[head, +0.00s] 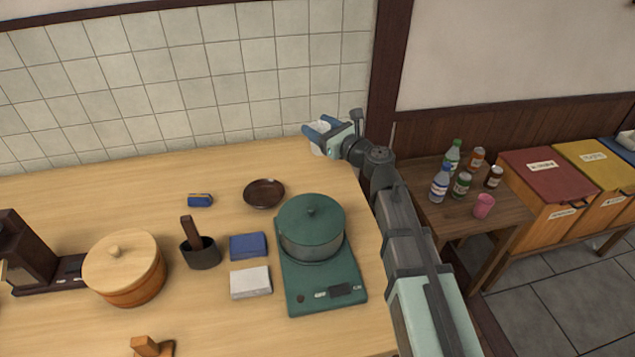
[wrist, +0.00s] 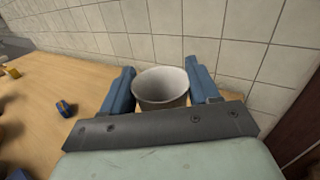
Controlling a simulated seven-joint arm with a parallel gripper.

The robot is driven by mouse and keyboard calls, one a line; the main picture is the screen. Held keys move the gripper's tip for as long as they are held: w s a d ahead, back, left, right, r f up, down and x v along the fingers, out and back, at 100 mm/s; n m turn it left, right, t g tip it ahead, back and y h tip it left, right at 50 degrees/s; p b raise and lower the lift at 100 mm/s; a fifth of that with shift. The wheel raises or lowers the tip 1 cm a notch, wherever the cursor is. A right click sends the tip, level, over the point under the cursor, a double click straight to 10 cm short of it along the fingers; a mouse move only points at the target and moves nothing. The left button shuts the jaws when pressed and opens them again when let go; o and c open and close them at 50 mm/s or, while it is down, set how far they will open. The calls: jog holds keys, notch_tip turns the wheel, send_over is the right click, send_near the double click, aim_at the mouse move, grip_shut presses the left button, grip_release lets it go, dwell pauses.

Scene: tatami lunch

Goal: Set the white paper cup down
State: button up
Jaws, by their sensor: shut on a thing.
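The white paper cup (wrist: 162,88) is between the two blue fingers of my gripper (wrist: 161,85) in the wrist view, with its open rim facing the camera. The fingers press on its left and right sides. In the head view my gripper (head: 319,135) is at the back right of the wooden counter, near the tiled wall. There the cup (head: 318,150) shows only in part behind the fingers. I cannot tell whether its base touches the counter.
The back strip by the tiles is clear. A side table (head: 440,205) holds bottles and a pink cup (head: 484,206).

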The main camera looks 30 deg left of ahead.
jog(key=shift+s+a+f+n+g, duration=0.1)
jog(key=shift+s+f+n+g, duration=0.25)
jog(key=shift+f+g, duration=0.25)
jog(key=shift+s+f, duration=0.1)
jog(key=shift+f, duration=4.75)
jog(key=shift+f, duration=0.15)
jog(key=o, duration=1.1)
jog(key=shift+d+r, duration=0.2)
jog(key=shift+d, duration=0.05)
jog(key=v, duration=1.1)
jog(key=shift+s+d+f, duration=0.1)
jog(key=shift+s+d, duration=0.05)
jog(key=shift+d, duration=0.1)
